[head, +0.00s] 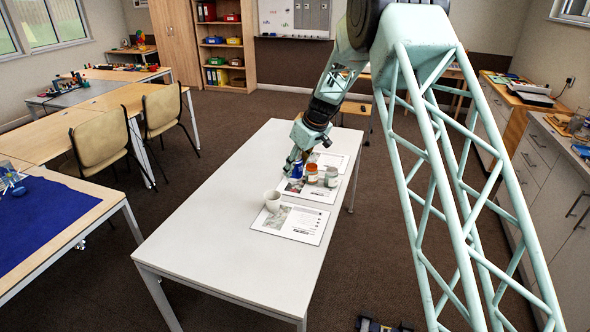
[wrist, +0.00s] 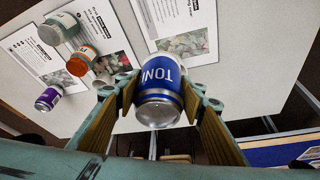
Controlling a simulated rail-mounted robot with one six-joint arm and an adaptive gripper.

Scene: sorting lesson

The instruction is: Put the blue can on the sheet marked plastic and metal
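The blue can (wrist: 160,82) has white lettering and a silver end. It sits between the two fingers of my gripper (wrist: 159,95), which press close on both its sides. In the head view my gripper (head: 293,166) and the blue can (head: 296,172) are over the left part of the middle sheet (head: 319,195). A nearer sheet (head: 300,229) and a far sheet (head: 341,158) also lie on the table. In the wrist view the nearer sheet (wrist: 208,22) shows a picture of pale items. The sheet headings are too small to read.
A white mug (head: 272,201) stands by the nearer sheet's left corner. A small purple can (wrist: 47,99) stands farther off. The table's (head: 215,235) near part is clear.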

